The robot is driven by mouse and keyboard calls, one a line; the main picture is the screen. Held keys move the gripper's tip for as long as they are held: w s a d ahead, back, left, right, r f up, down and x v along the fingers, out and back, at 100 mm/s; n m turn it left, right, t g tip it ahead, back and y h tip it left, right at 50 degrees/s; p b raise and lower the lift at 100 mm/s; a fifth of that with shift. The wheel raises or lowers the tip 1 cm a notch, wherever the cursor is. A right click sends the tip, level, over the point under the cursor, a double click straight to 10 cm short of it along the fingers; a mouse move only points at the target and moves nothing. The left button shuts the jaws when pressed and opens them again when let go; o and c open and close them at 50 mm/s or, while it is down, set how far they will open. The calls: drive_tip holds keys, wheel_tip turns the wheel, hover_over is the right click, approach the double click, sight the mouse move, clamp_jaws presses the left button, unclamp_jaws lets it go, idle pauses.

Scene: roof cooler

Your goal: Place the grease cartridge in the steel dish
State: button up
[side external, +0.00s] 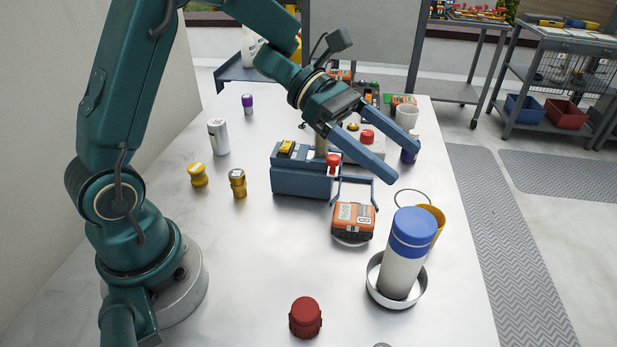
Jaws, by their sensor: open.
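The grease cartridge (401,268), a white cylinder with a blue cap, is at the right front of the table. Its lower end is inside the round steel dish (391,303). It looks nearly upright with a slight lean in the picture; the rim hides where its base meets the dish floor. My gripper (407,163) is open, its two long blue fingers apart and pointing down to the right. It is above and behind the cartridge, clear of it, with nothing between the fingers.
An orange battery pack (353,221) and a yellow cup (434,220) stand close to the dish. A blue-grey box (301,179) is behind them. A red cap (305,317) lies at the front. Brass fittings (238,183) and a white can (218,136) stand left.

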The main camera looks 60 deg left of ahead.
drive_tip(key=w+a+r+n+t+y, duration=0.25)
drive_tip(key=w+r+n+t, duration=0.4)
drive_tip(key=n, duration=0.35)
drive_tip(key=s+a+r+n+t+y, duration=0.3)
drive_tip(key=a+n+y, duration=0.6)
drive_tip(key=n, duration=0.8)
drive_tip(key=s+d+f+n+g, duration=0.1)
drive_tip(key=s+f+n+g, duration=0.3)
drive_tip(key=s+n, duration=0.6)
drive_tip(key=s+d+f+n+g+y, duration=0.1)
drive_tip(key=s+f+n+g, duration=0.3)
drive_tip(key=s+n, duration=0.6)
wheel_tip(320, 180, down, 2)
drive_tip(key=shift+d+f+n, duration=0.1)
drive_tip(key=shift+d+n, duration=0.65)
drive_tip(key=shift+n, duration=0.45)
